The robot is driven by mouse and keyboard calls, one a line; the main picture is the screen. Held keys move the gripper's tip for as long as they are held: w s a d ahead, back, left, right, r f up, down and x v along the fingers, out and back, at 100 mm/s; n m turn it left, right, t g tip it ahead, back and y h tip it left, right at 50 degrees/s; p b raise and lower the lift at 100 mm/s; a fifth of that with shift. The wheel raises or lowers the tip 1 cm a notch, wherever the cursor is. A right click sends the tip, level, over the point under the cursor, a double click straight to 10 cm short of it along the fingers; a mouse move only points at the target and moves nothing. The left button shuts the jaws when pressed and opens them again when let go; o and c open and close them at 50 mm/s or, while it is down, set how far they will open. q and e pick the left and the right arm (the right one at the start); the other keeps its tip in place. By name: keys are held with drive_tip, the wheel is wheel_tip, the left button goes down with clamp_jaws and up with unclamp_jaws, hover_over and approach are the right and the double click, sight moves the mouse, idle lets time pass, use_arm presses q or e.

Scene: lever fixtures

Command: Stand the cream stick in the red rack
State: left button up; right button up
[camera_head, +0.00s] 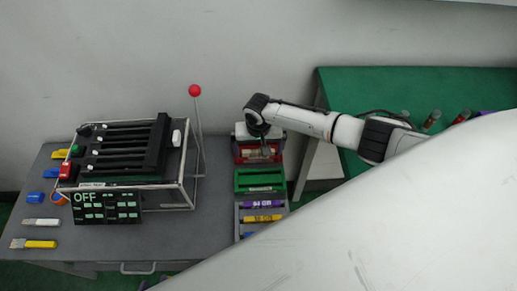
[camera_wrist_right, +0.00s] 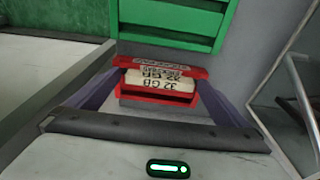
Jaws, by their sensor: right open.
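The red rack (camera_head: 240,158) stands at the right edge of the grey table, under my right gripper (camera_head: 262,148). The cream stick (camera_wrist_right: 160,82), marked 32 GB, is in the red rack (camera_wrist_right: 150,97) in the right wrist view, with its printed face showing. Its lower end is hidden, so I cannot tell how far in it sits. My right gripper is open, with one finger to each side of the stick and a visible gap to it. In the head view the gripper covers part of the rack. My left gripper is not in view.
A green rack (camera_head: 260,180) and a grey rack (camera_head: 238,222) with purple and yellow sticks stand in line before the red one. A black slotted machine (camera_head: 125,150) with a red-knobbed lever (camera_head: 195,91) is to the left. A green-topped table (camera_head: 345,85) is at right.

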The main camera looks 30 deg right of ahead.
sight(258, 151)
wheel_tip(258, 151, up, 4)
drive_tip(key=p, duration=0.3)
drive_tip(key=shift+s+a+f+p, duration=0.15)
drive_tip(key=shift+f+p, duration=0.05)
drive_tip(key=shift+p, duration=0.1)
use_arm(q)
drive_tip(key=shift+s+r, duration=0.1)
drive_tip(key=shift+r, duration=2)
use_arm(e)
wheel_tip(258, 151, up, 6)
drive_tip(key=s, duration=0.1)
drive_tip(key=shift+a+r, duration=0.2)
